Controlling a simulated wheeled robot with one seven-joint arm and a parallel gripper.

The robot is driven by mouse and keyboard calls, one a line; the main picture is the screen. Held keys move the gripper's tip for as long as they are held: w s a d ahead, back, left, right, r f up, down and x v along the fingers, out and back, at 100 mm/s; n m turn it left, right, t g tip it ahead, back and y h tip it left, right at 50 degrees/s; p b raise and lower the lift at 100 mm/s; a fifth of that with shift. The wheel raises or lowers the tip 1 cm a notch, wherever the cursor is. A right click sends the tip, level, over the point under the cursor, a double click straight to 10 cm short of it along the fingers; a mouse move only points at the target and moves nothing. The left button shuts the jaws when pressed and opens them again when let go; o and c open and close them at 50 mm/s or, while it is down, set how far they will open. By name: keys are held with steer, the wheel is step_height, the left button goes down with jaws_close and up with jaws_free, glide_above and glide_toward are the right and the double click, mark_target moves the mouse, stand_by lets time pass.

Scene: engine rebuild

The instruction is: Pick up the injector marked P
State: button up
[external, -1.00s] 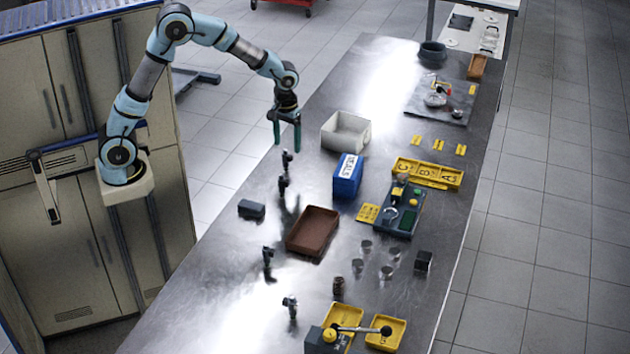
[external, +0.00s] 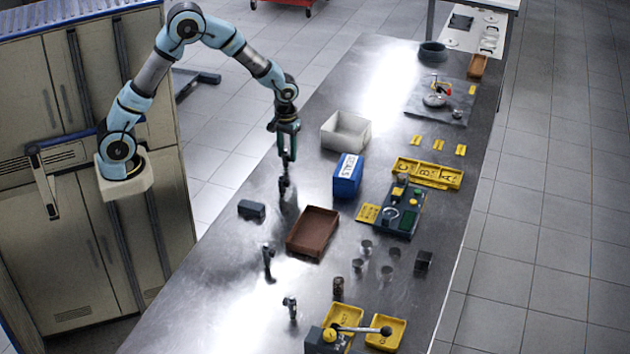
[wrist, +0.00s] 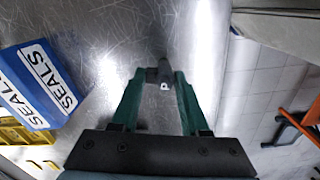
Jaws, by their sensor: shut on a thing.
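My gripper (external: 287,158) is lowered over the far end of the row of dark injectors. In the wrist view its green fingers (wrist: 160,82) are closed on the sides of a dark grey injector (wrist: 154,74). A small pale mark shows on that injector, too small to read. Another injector (external: 284,187) stands just nearer than the gripper in the external view. Two more injectors stand further forward, one left of the brown tray (external: 268,262) and one near the front (external: 290,305). I cannot read letters on any of them.
A blue SEALS box (external: 347,176) and a white bin (external: 345,133) stand right of the gripper. A brown tray (external: 313,232) and a dark block (external: 251,208) lie nearer. The table's left edge is close to the gripper.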

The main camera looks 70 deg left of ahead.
jaws_close()
